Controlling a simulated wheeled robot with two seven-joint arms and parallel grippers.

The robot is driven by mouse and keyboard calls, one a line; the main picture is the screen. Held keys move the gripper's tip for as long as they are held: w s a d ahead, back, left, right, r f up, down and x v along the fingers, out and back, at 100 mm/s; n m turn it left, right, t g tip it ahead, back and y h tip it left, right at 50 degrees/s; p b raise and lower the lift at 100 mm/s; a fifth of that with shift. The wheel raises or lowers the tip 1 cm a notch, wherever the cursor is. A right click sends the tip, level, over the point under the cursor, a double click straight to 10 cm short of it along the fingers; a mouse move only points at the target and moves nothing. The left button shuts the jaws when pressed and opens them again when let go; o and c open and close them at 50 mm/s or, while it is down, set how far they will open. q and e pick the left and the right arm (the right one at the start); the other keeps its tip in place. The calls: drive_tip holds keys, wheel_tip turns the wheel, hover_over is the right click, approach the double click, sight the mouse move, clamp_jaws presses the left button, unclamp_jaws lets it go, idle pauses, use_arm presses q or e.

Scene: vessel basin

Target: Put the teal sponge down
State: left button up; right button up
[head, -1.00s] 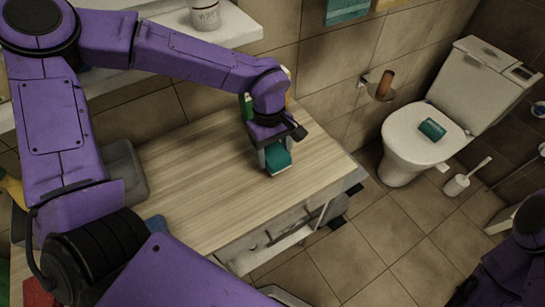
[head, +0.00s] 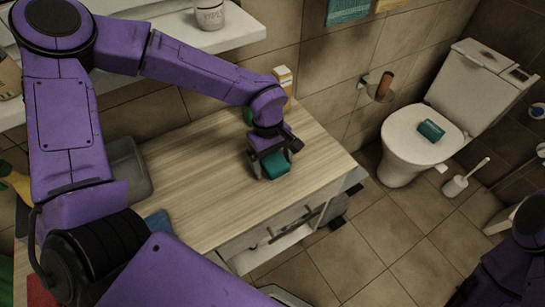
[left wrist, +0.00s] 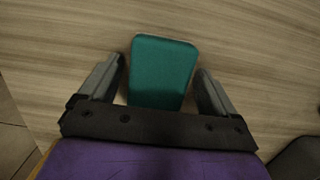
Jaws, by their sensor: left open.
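The teal sponge (head: 276,164) is on the wooden counter top (head: 215,195), near its right end. It also shows in the left wrist view (left wrist: 161,72), lying flat between the two fingers with a gap on each side. My left gripper (head: 272,170) is open around the sponge, pointing down at the counter. In the left wrist view its fingers (left wrist: 160,85) stand apart on either side of the sponge. My right gripper is not in the head view; only part of my right arm shows at the lower right.
A yellow-and-white box (head: 284,80) and a green item (head: 248,115) stand at the counter's back. A grey basin (head: 130,168) and a blue cloth-like item (head: 158,222) lie at the left. A toilet (head: 415,140) bears another teal block (head: 431,130). The counter's middle is clear.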

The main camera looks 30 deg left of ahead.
use_arm(q)
wheel_tip(320, 180, up, 12)
drive_tip(key=w+a, duration=0.1)
drive_tip(key=shift+a, duration=0.35)
